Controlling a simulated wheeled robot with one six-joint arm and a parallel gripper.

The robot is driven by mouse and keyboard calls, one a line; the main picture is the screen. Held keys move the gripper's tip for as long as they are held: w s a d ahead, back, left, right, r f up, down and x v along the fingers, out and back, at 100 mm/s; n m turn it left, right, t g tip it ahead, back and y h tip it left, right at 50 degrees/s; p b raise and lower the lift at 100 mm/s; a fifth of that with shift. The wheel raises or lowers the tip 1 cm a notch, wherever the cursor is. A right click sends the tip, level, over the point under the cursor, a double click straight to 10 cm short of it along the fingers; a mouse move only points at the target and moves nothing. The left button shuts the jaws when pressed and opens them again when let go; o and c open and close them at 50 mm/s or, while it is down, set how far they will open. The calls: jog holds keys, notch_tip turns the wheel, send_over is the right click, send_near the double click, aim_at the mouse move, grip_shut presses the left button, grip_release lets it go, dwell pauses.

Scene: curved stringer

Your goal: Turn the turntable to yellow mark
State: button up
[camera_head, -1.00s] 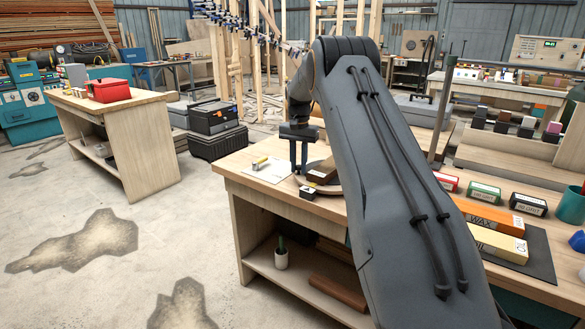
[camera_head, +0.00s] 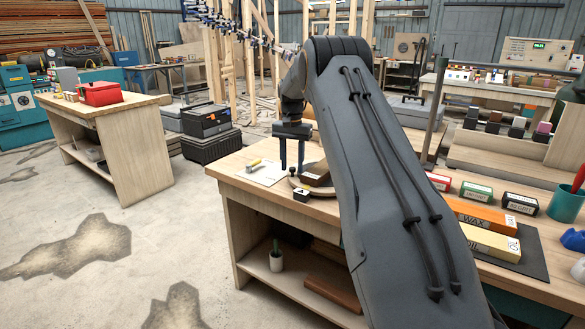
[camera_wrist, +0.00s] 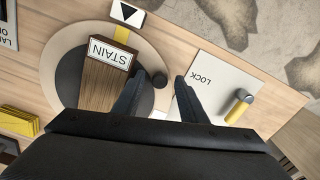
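The turntable is a round tan disc (camera_wrist: 62,38) with a dark grey centre, at the left of the wrist view; in the head view it is partly hidden by my arm. A yellow mark (camera_wrist: 122,34) shows on its rim, close to a white block with a black triangle (camera_wrist: 128,13). A brown block labelled STAIN (camera_wrist: 101,78) lies across the disc. A dark round knob (camera_wrist: 159,79) stands near the rim. My gripper (camera_wrist: 157,84) is open and empty, its fingers spread on either side of the knob, which shows slightly beyond the tips. It also shows in the head view (camera_head: 292,165).
A paper marked LOCK (camera_wrist: 210,88) lies right of the turntable, with a yellow, grey-capped cylinder (camera_wrist: 239,105) on it. Yellow pieces (camera_wrist: 18,122) lie at the left.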

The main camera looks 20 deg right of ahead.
notch_tip(320, 180, up, 6)
jog(key=shift+r+b, duration=0.25)
jog(key=shift+b, duration=0.15)
dwell(0.3)
jog(key=shift+s+a, duration=0.2)
jog(key=shift+a, duration=0.1)
jog(key=s+a+f+n, duration=0.2)
jog(key=s+a, duration=0.4)
jog(key=s, duration=0.8)
jog(key=s+a+f+n+p, duration=0.1)
jog(key=s+a+n, duration=0.3)
jog(key=s, duration=1.1)
jog(key=s+a+f+n+p, duration=0.1)
jog(key=s+a+f+n, duration=0.2)
jog(key=s+a, duration=0.7)
jog(key=s+f, duration=0.1)
jog(key=s, duration=0.3)
jog(key=shift+s+a, duration=0.2)
jog(key=shift+s, duration=0.2)
